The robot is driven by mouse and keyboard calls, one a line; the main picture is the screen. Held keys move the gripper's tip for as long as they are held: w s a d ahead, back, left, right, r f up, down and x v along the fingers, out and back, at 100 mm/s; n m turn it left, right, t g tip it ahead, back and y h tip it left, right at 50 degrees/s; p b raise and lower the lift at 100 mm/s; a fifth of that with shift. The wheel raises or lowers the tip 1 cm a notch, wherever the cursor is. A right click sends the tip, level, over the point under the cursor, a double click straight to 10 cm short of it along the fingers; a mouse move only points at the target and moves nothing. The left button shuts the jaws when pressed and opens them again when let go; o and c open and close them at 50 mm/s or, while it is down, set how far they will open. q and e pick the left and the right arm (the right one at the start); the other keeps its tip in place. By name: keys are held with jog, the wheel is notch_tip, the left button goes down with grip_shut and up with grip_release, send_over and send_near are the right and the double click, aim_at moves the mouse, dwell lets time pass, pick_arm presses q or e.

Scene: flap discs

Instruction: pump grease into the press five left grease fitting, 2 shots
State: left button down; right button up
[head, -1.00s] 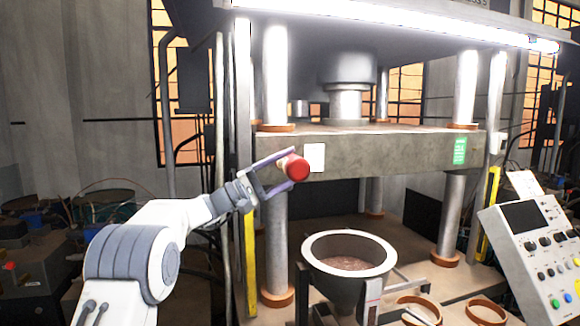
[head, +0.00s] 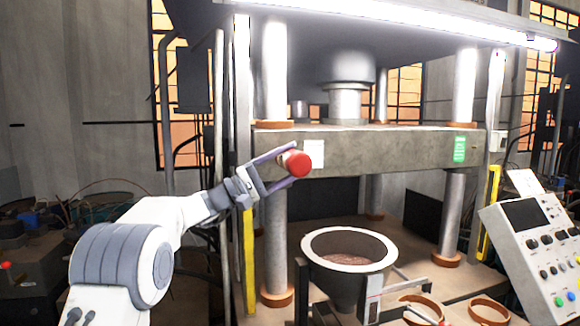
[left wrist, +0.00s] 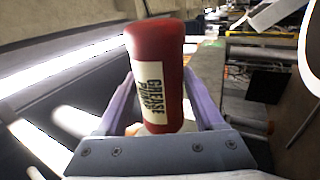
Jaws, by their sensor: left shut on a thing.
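My left gripper (head: 279,163) is shut on a red grease pump (head: 296,163), held up in front of the press's grey crossbeam (head: 385,155), near its left end. In the left wrist view the grease pump (left wrist: 156,60) stands between the two purple fingers, with a cream label reading "GREASE PUMP" facing the camera. The left grease fitting cannot be made out in either view. Whether the pump touches the press cannot be told. My right gripper is not in view.
A steel hopper (head: 349,248) with a wide rim stands below the beam. A control panel (head: 530,245) with buttons is at the right. Orange rings (head: 489,310) lie on the bench. Steel columns (head: 275,230) flank the press, and a yellow strip (head: 249,265) stands near the left one.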

aim_at(302, 169)
pick_arm(q)
jog(key=shift+w+a+r+p, duration=0.1)
jog(key=shift+w+a+p, duration=0.15)
jog(key=shift+w+p, duration=0.5)
dwell(0.4)
jog(key=shift+s+d+f+b, duration=0.2)
jog(key=shift+s+b, duration=0.4)
jog(key=shift+b, duration=0.6)
jog(key=shift+s+d+f+b, duration=0.15)
jog(key=shift+s+b, duration=0.4)
jog(key=shift+b, duration=0.6)
jog(key=s+d+b, duration=0.1)
jog(key=s+b, duration=0.1)
jog(key=b, duration=0.1)
jog(key=s+b, duration=0.3)
jog(key=s+d+b, duration=0.1)
jog(key=s+b, duration=0.1)
jog(key=b, duration=0.2)
jog(key=shift+s+d+r, duration=0.2)
jog(key=shift+s+d, duration=0.1)
jog(key=shift+s, duration=0.05)
jog(key=shift+r, duration=0.1)
